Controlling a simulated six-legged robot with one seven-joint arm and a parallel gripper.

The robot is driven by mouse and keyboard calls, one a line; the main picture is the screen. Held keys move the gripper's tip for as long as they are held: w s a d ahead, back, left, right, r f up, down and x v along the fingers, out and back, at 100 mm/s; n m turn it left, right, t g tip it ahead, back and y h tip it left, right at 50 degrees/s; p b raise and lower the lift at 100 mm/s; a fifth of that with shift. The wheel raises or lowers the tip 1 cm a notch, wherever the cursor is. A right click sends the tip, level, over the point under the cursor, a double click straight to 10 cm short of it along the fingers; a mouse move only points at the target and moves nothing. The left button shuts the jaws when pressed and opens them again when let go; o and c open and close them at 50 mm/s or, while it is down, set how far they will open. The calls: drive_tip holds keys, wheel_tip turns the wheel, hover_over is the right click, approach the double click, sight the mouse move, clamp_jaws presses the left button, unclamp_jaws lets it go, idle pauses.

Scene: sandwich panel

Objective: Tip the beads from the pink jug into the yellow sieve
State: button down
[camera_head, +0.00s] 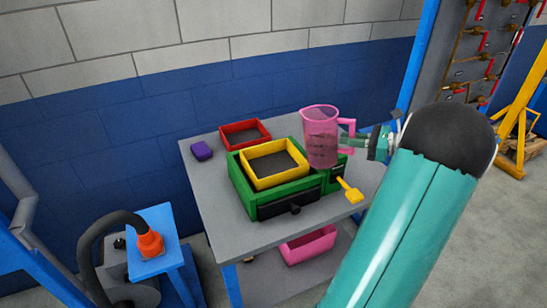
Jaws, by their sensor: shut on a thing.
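The pink jug (321,128) is see-through and stands upright, with dark contents that look like beads in its lower part. My gripper (350,140) reaches in from the right and is shut on the jug's handle. The yellow sieve (276,182) is a square frame with a dark inside, set on top of a green box (243,199) on the grey table. The jug is just right of the sieve, near the green box's right end. Whether its base touches anything is hard to tell. My arm hides part of the table's right side.
A red tray (244,142) sits behind the sieve and a purple block (202,150) lies to the left. A yellow scoop-like piece (351,193) is at the right of the green box. A pink bin (309,247) is below the tabletop.

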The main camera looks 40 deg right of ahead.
sight(337, 113)
drive_tip(key=shift+w+a+r+g+h, duration=0.15)
drive_tip(key=shift+w+r+g+h, duration=0.1)
drive_tip(key=shift+r+g, duration=0.2)
drive_tip(key=shift+w+a+r+g+h, duration=0.15)
drive_tip(key=shift+w+r+g, duration=0.1)
drive_tip(key=shift+r+g, duration=0.2)
drive_tip(key=shift+w+a+r+g+h, duration=0.25)
drive_tip(key=shift+w+r+g+h, duration=0.15)
drive_tip(key=shift+w+r+g, duration=0.35)
drive_tip(key=shift+w+a+r+g+h, duration=0.15)
drive_tip(key=shift+w+a+r+g, duration=0.1)
drive_tip(key=shift+w+g, duration=0.2)
drive_tip(key=shift+w+a+r+g+h, duration=0.1)
drive_tip(key=shift+w+r+g+h, duration=0.15)
drive_tip(key=shift+g, duration=0.25)
drive_tip(key=shift+w+a+r+g+h, duration=0.25)
drive_tip(key=shift+w+g, duration=0.2)
drive_tip(key=shift+g, duration=0.3)
drive_tip(key=shift+w+a+r+g+h, duration=0.1)
drive_tip(key=shift+w+g+h, duration=0.3)
drive_tip(key=shift+g, duration=0.35)
drive_tip(key=shift+w+f, duration=0.1)
drive_tip(key=shift+w, duration=0.05)
drive_tip(key=shift+w+a+g+h+p, duration=0.3)
drive_tip(key=shift+w+g, duration=0.2)
drive_tip(key=shift+g, duration=0.3)
